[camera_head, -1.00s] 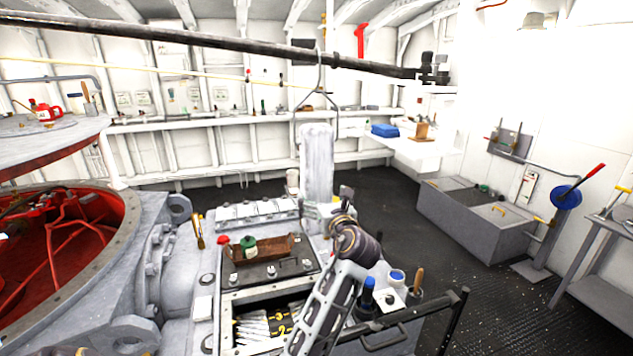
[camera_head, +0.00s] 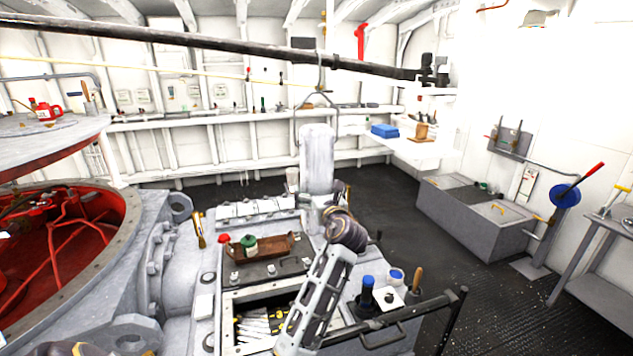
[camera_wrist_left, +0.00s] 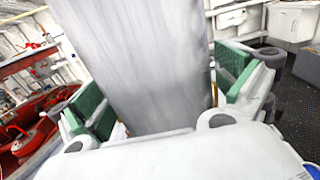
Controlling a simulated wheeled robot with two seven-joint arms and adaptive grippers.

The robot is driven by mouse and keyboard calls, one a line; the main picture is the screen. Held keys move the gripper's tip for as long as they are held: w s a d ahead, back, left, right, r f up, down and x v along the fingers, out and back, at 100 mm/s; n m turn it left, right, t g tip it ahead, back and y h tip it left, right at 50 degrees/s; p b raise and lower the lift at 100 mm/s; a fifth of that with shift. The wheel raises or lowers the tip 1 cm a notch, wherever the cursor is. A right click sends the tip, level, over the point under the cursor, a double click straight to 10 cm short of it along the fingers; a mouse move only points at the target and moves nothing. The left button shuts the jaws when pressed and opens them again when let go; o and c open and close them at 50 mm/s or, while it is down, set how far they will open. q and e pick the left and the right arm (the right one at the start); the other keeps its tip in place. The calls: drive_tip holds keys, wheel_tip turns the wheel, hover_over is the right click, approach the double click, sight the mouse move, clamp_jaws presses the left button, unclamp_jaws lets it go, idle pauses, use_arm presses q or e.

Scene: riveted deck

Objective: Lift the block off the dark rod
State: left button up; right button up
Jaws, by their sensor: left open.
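The block (camera_head: 317,158) is a tall pale grey slab. It hangs by a thin bail and hook (camera_head: 318,93) from the long dark rod (camera_head: 230,45), which crosses the upper part of the head view. My left gripper (camera_head: 327,203) is at the block's lower end, largely hidden behind its own wrist. In the left wrist view the block (camera_wrist_left: 140,60) fills the middle, between the green-padded fingers of the open left gripper (camera_wrist_left: 160,92). I cannot tell whether either pad touches it. My right gripper is not in view.
Below the block is a grey machine top with a brown tray (camera_head: 270,247) holding a green item, and an open drawer. Bottles and a handled tool stand at right near a black rail (camera_head: 420,312). A red-lined round housing (camera_head: 70,240) is at left.

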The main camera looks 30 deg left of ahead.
sight(316, 179)
use_arm(q)
drive_tip(key=shift+w+a, duration=0.15)
drive_tip(key=shift+a, duration=0.05)
idle(0.3)
drive_tip(key=c, duration=1.5)
drive_tip(key=shift+r, duration=0.1)
drive_tip(key=shift+c, duration=0.7)
drive_tip(key=shift+r, duration=0.15)
drive_tip(key=shift+r, duration=1.6)
drive_tip(key=b+v, duration=0.3)
drive_tip(key=v, duration=1.5)
